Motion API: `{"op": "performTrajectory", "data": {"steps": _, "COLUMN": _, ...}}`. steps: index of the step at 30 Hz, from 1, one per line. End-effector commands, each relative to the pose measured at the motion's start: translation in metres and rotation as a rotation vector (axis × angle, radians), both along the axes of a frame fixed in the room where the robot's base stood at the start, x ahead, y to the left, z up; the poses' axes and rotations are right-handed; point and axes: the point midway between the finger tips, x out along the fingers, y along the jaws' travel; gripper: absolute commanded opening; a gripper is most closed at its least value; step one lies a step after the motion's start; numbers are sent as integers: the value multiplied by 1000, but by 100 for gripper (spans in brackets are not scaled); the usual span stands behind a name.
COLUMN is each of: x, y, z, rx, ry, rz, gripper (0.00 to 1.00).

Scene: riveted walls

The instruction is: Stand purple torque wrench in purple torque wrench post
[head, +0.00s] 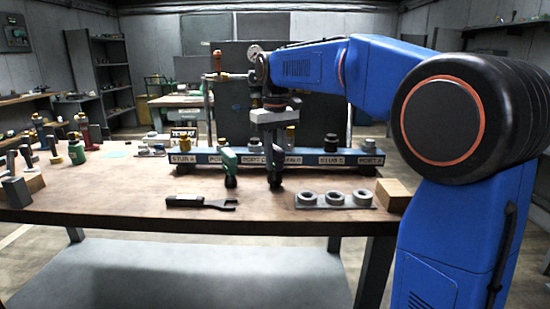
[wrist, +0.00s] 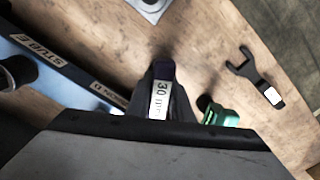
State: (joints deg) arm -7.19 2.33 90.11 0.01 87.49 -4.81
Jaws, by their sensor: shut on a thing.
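My gripper (head: 273,150) hangs over the middle of the workbench, just in front of the blue rail, pointing down. In the wrist view my gripper (wrist: 165,95) is shut on a tool (wrist: 160,98) with a white label that seems to read 30 and a dark purplish end; I take it as the purple torque wrench. In the head view it shows only as a dark upright shape, its lower end close to the bench top; I cannot tell whether it touches. I cannot pick out the purple torque wrench post for sure; several tools and holders stand at the bench's left end.
A green-topped tool (head: 228,166) stands just left of my gripper. The labelled blue rail (head: 205,157) runs behind. An open-end wrench (head: 200,202), a grey three-ring holder (head: 335,199) and a wooden block (head: 393,195) lie along the front. The bench's left-centre (head: 120,190) is clear.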

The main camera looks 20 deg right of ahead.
Motion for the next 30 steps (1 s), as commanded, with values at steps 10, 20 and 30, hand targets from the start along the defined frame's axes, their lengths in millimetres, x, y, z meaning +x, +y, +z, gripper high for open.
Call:
{"op": "performTrajectory", "data": {"steps": 10, "x": 0, "y": 0, "z": -8, "rx": 0, "ry": 0, "rz": 0, "gripper": 0}}
{"op": "performTrajectory", "data": {"steps": 20, "x": 0, "y": 0, "z": -15, "rx": 0, "ry": -1, "rz": 0, "gripper": 27}}
{"op": "performTrajectory", "data": {"steps": 30, "x": 0, "y": 0, "z": -15, "rx": 0, "ry": 1, "rz": 0, "gripper": 42}}
